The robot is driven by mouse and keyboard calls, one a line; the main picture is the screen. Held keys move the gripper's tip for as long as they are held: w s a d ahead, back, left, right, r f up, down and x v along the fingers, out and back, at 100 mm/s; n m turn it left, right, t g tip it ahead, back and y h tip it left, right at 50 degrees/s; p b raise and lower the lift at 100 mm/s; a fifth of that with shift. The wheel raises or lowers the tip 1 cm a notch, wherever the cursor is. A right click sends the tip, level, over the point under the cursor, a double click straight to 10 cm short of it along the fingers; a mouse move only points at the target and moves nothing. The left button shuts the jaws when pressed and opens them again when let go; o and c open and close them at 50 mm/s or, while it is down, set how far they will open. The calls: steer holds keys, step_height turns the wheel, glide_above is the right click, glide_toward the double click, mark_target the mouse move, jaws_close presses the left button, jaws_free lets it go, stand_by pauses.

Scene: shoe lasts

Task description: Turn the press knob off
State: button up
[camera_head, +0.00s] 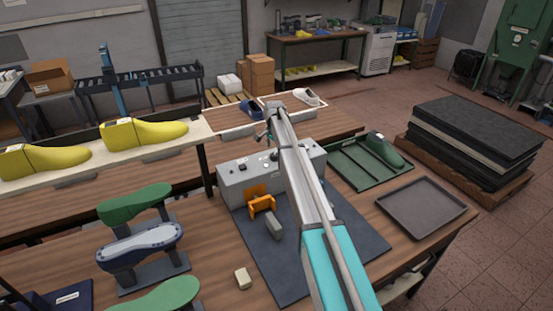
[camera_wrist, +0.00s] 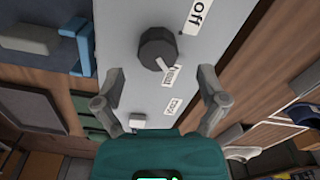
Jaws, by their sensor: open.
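The press knob (camera_wrist: 154,45) is a dark, faceted dial on the grey control box (camera_wrist: 127,20) in the wrist view. Its white pointer aims down and slightly right, toward a middle label (camera_wrist: 169,77) that is hard to read. The "off" label (camera_wrist: 198,15) lies up and right of the knob. My gripper (camera_wrist: 160,74) is open and empty, with a finger on each side below the knob, apart from it. In the head view the control box (camera_head: 233,188) stands at the back of a dark mat; my arm hides part of it and the gripper is unclear.
A white button (camera_wrist: 137,121) and another label (camera_wrist: 172,106) sit lower on the box. In the head view, an orange clamp-like part (camera_head: 262,204) and a grey block (camera_head: 273,228) are before the box. A green tray (camera_head: 350,178) and grey tray (camera_head: 421,208) are to the right.

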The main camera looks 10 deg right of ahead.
mark_target(274, 154)
steer(key=shift+f+b, duration=1.15)
steer(key=shift+f, duration=0.3)
steer(key=c, duration=1.2)
steer(key=shift+o, duration=0.2)
steer(key=shift+d, duration=0.1)
